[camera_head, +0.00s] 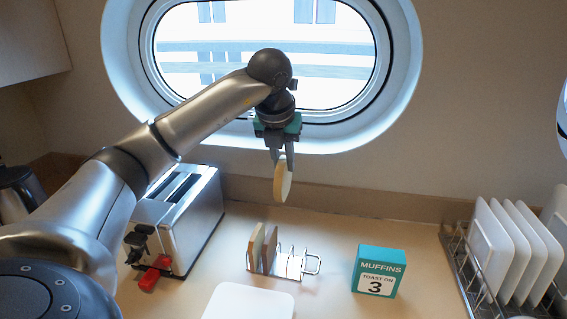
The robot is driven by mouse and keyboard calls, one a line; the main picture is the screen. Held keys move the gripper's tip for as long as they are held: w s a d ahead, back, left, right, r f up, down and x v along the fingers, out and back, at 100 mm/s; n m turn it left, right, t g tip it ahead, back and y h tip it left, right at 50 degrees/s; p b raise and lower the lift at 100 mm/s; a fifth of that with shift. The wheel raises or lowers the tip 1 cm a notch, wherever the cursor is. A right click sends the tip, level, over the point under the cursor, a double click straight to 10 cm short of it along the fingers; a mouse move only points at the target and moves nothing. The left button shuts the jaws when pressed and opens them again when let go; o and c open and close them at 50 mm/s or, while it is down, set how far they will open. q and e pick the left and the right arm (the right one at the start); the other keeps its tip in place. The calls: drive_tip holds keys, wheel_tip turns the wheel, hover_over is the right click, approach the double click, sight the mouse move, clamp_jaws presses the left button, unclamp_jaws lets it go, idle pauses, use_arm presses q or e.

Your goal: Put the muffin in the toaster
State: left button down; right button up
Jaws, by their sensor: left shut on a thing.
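My left gripper (281,160) points down in front of the oval porthole's lower rim. It is shut on a pale round muffin half (282,182), which hangs upright on edge in the air. The silver toaster (178,218) stands on the counter to the left of and below the muffin. Its two dark slots are on top, and a red lever (155,272) shows at its front. My left arm covers part of the toaster's left side. My right gripper is not in view.
A wire rack (299,268) holding bread slices stands below the gripper. A teal muffins box (379,271) reading "toast on 3" is to its right. A white plate (248,303) lies in front. Upright white plates (490,247) fill a dish rack at right.

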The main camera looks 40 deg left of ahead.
use_arm(q)
drive_tip(key=shift+r+p, duration=2.35)
drive_tip(key=shift+r, duration=0.55)
drive_tip(key=shift+f, duration=0.1)
